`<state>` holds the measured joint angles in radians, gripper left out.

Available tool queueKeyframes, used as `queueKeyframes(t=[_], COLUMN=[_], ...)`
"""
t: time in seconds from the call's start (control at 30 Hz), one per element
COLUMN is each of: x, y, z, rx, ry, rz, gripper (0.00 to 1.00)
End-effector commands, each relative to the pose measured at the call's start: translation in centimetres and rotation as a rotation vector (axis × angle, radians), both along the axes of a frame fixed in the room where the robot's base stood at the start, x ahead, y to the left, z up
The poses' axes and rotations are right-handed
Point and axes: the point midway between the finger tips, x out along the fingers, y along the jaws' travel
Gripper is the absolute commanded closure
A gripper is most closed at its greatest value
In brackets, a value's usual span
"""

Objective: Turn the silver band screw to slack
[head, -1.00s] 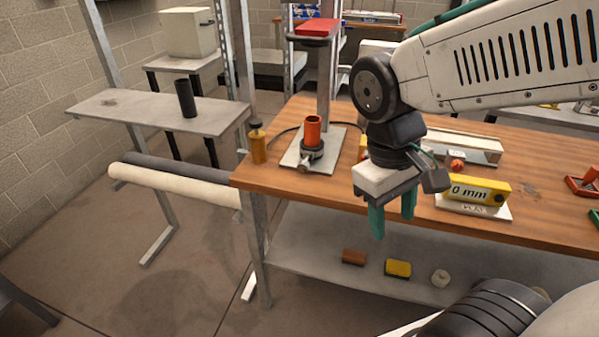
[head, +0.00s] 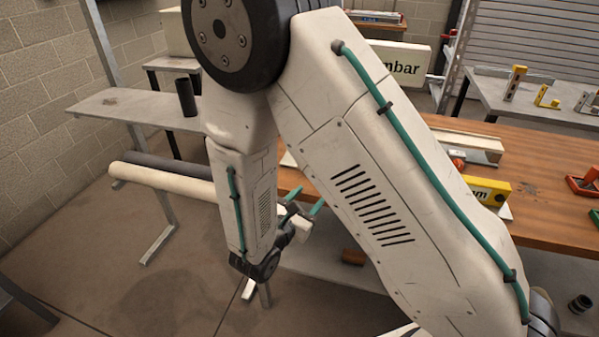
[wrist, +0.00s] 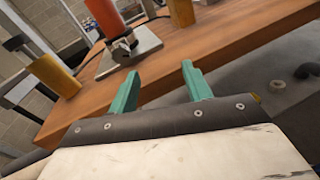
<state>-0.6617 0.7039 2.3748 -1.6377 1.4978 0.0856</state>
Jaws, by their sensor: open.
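In the wrist view an orange cylinder (wrist: 106,16) stands upright on a pale metal plate (wrist: 145,48) on the wooden bench. A silver-and-dark band (wrist: 121,46) sits around its foot, with a small silver part sticking out towards me; the screw itself is too small to make out surely. My gripper (wrist: 160,72) is open and empty, its two teal fingers apart, at the bench's front edge and short of the band. In the head view my gripper (head: 305,200) shows small beside my forearm, and my arm hides the cylinder and band.
A yellow-brown cylinder (wrist: 55,76) stands left of the plate, and another amber post (wrist: 180,12) right of it. The wooden bench (head: 545,200) has a yellow block (head: 488,188) on its right. A brown block (head: 352,257) lies on the lower shelf.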

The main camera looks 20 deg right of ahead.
Motion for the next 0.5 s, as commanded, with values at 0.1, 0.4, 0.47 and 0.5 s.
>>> queueKeyframes(t=[0.1, 0.4, 0.47, 0.5], x=[2.1, 4.5, 5.2, 5.7], y=[1.9, 2.5, 1.8, 1.4], z=[0.3, 1.1, 1.1, 1.1], rx=[-0.019, -0.027, -0.027, -0.027], ry=[-0.030, -0.070, -0.070, -0.070], rz=[0.121, 0.205, 0.204, 0.203], gripper=[0.51, 0.51, 0.51, 0.51])
